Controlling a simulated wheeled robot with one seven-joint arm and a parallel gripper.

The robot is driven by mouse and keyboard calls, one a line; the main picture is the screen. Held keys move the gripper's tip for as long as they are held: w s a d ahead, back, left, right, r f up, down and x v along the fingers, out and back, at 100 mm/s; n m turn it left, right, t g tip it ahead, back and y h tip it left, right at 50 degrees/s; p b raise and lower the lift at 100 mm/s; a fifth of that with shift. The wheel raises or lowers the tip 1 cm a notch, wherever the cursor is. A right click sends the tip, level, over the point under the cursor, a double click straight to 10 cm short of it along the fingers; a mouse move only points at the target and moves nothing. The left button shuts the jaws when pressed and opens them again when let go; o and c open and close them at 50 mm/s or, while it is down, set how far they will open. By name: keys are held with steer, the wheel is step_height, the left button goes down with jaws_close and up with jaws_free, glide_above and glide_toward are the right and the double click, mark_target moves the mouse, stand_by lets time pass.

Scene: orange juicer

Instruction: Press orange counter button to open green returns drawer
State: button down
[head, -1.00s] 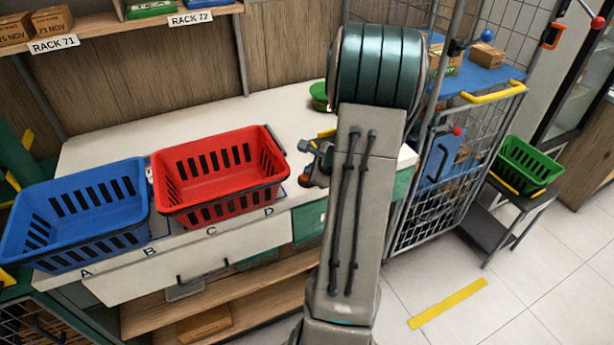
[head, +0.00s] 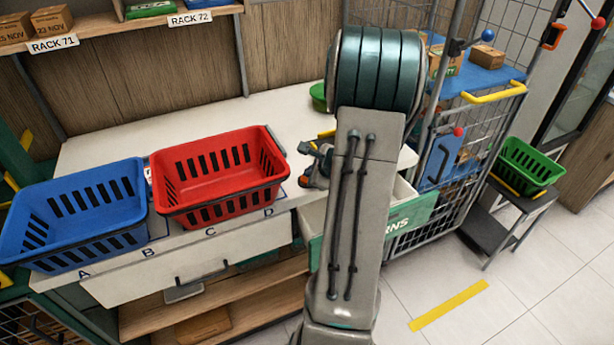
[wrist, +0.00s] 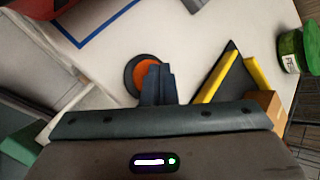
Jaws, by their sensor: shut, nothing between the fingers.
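The orange button (wrist: 146,72) with its dark round rim sits on the white counter in the wrist view. My gripper (wrist: 158,68) is shut and empty, its fingertips over the button and covering part of it. I cannot tell whether they touch it.
A blue basket (head: 75,212) and a red basket (head: 218,178) stand on the counter (head: 110,133) at left. A wire cage trolley (head: 440,195) stands right of the drawer. A green basket (head: 530,165) rests on a stand. A yellow-edged dark wedge (wrist: 228,75) lies near my gripper.

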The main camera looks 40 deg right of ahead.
steer(key=shift+r+p, duration=0.55)
steer(key=shift+r, duration=0.35)
step_height(320, 180, up, 5)
steer(key=p, duration=0.3)
steer(key=shift+p, duration=0.3)
stand_by(0.7)
